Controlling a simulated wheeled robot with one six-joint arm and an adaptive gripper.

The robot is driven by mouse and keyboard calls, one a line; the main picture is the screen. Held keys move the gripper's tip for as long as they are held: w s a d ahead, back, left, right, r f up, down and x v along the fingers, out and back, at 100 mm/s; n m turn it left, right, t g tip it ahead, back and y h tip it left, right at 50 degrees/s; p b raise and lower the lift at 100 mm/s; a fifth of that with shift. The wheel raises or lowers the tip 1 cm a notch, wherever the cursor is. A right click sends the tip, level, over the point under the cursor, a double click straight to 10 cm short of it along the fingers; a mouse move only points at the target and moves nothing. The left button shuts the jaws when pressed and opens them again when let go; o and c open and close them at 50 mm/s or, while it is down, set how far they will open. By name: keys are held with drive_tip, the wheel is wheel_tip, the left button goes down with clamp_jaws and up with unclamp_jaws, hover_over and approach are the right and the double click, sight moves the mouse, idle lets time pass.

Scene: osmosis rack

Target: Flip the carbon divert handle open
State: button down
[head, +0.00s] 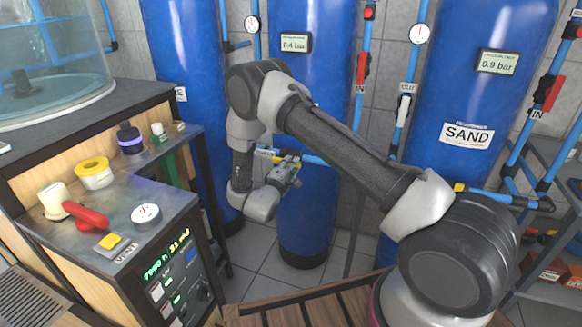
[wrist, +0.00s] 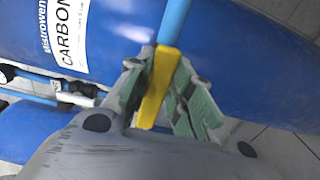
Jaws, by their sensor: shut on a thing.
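The carbon divert handle, a yellow lever (wrist: 157,88), stands between my gripper's green-padded fingers in the wrist view, against a blue pipe (wrist: 174,22). My gripper (wrist: 152,68) is shut on this handle. In the head view my gripper (head: 292,165) is in front of the middle blue tank (head: 306,215), at a horizontal pipe with yellow parts. The gripper and arm hide much of the handle there. The wrist view shows a blue tank (wrist: 215,45) with a white CARBON label (wrist: 68,32) behind the gripper.
A tank labelled SAND (head: 467,135) stands at the right, with red valve handles (head: 543,93) on nearby pipes. Open tiled floor lies below my gripper.

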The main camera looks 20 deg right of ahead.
idle(0.3)
drive_tip(key=c, duration=1.3)
unclamp_jaws()
drive_tip(key=shift+o, duration=0.2)
drive_tip(key=shift+a, duration=0.1)
drive_tip(key=v, duration=0.7)
drive_tip(key=shift+s, duration=0.2)
drive_tip(key=shift+a, duration=0.1)
